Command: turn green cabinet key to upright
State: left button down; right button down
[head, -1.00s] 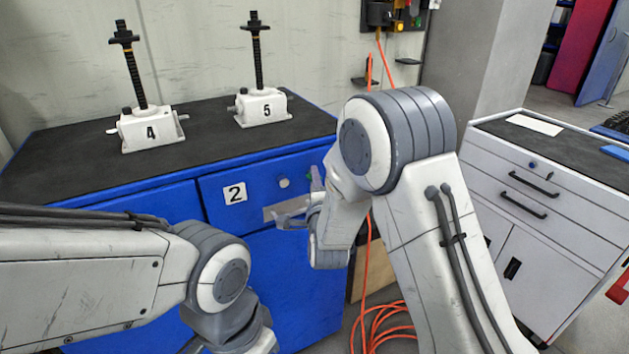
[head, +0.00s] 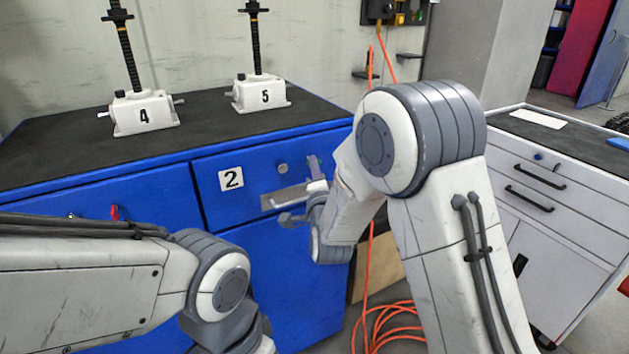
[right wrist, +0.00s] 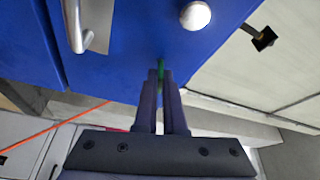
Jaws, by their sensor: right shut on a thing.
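The green cabinet key (right wrist: 161,72) shows as a thin green strip between the fingertips in the right wrist view, in front of the blue drawer face. My right gripper (right wrist: 158,82) is shut on it; the fingers hide most of the key, so I cannot tell its angle. In the head view my right gripper (head: 314,167) is at the right end of the blue drawer front marked 2 (head: 265,163), and the green key is hidden there. My left arm comes in from the left; its gripper is out of the picture.
A round knob (head: 283,169) and a metal handle (head: 285,198) are close to my right gripper. A red key (head: 115,213) is on the drawer front at left. Screw jacks 4 (head: 145,113) and 5 (head: 262,92) stand on the cabinet top. An orange cable (head: 370,270) hangs behind my right arm.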

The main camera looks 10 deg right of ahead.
jog(key=shift+w+d+f+n+t+y+b, duration=0.1)
jog(key=shift+n+t+y+b, duration=0.15)
jog(key=shift+n+y+b, duration=1.95)
jog(key=shift+s+d+f+n+t+y+b, duration=0.15)
jog(key=shift+n+y+b, duration=0.3)
jog(key=shift+n+b, duration=3.45)
jog(key=shift+w+f+n+t+y+b, duration=0.25)
jog(key=shift+n+y+b, duration=1.1)
jog(key=shift+n+b, duration=1.65)
jog(key=shift+s+r+n+p, duration=0.1)
jog(key=shift+r+n+p, duration=0.2)
jog(key=shift+n, duration=0.3)
jog(key=c, duration=1)
grip_release()
jog(key=v, duration=1)
jog(key=shift+s+f, duration=0.2)
jog(key=shift+d, duration=0.1)
